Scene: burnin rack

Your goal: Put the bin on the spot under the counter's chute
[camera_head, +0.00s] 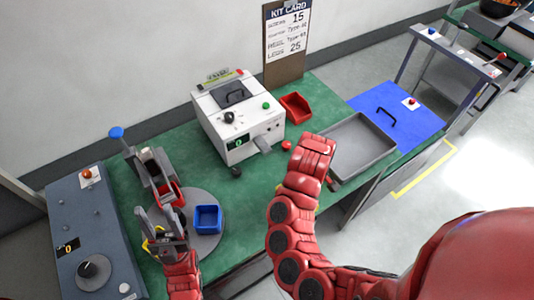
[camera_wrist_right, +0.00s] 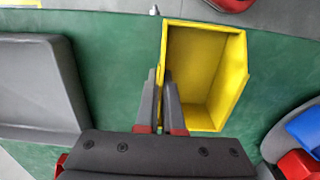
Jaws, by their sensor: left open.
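A yellow bin (camera_wrist_right: 208,65) shows from above in the right wrist view, open and empty. My right gripper (camera_wrist_right: 161,82) has its fingers close together on either side of the bin's left wall. I cannot tell whether the bin is lifted. In the head view my right arm hides most of that gripper and the bin. The spot under the chute is not clearly visible. My left gripper (camera_head: 160,215) is open and empty over the grey round plate's left side.
A blue bin (camera_head: 208,218) stands on the round plate (camera_head: 206,246). A grey tray (camera_head: 351,146) lies right of my right arm. A red bin (camera_head: 296,107) is beside the counter. A grey control box (camera_head: 90,235) stands at the left. Green table is clear between plate and counter.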

